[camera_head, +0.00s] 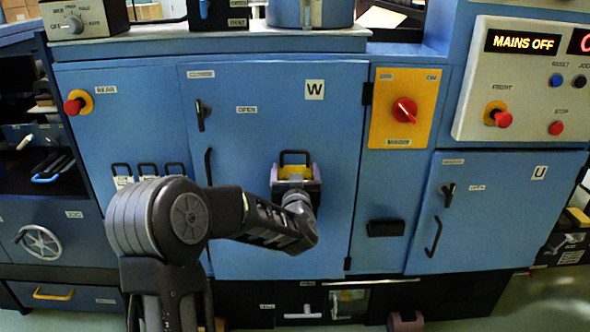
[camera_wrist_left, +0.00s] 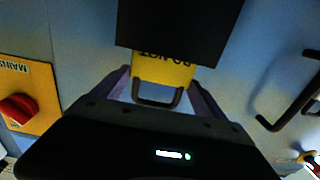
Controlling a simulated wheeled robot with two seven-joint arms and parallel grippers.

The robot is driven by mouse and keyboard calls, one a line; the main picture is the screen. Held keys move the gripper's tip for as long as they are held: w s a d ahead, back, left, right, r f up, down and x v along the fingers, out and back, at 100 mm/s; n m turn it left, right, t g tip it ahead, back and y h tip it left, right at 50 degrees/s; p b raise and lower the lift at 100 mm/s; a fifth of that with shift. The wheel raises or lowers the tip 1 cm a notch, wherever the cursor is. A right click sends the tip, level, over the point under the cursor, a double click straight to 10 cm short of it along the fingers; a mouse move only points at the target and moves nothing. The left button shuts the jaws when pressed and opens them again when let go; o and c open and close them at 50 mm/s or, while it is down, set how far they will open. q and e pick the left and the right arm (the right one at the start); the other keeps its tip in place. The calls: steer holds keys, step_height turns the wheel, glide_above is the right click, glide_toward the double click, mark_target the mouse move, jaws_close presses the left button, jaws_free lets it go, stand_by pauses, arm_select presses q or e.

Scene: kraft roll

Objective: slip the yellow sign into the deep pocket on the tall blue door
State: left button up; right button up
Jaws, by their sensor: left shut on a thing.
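The tall blue door (camera_head: 265,235) marked W stands in the middle of the head view. My left gripper (camera_head: 294,174) is in front of it, shut on the yellow sign (camera_head: 291,171), whose black loop (camera_head: 295,153) stands up above the fingers. In the left wrist view the fingers (camera_wrist_left: 159,82) flank the sign (camera_wrist_left: 163,70), which bears dark upside-down lettering. A black pocket (camera_wrist_left: 180,28) covers the sign's far part; how deep it sits is hidden. My gripper hides most of the pocket in the head view.
The tall door's black handle (camera_head: 208,167) and latch (camera_head: 202,115) are left of my gripper. Several black loops (camera_head: 147,170) hang on the panel further left. A yellow switch plate (camera_head: 403,108) with a red knob and a smaller blue door (camera_head: 485,210) lie right.

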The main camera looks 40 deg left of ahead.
arm_select(q)
steer(key=shift+f+b, duration=0.35)
steer(key=shift+f, duration=0.25)
steer(key=shift+f+b, duration=0.55)
steer(key=shift+r, duration=0.1)
steer(key=o, duration=2)
steer(key=v, duration=0.7)
steer(key=shift+s+d, duration=0.25)
steer(key=shift+s, duration=0.05)
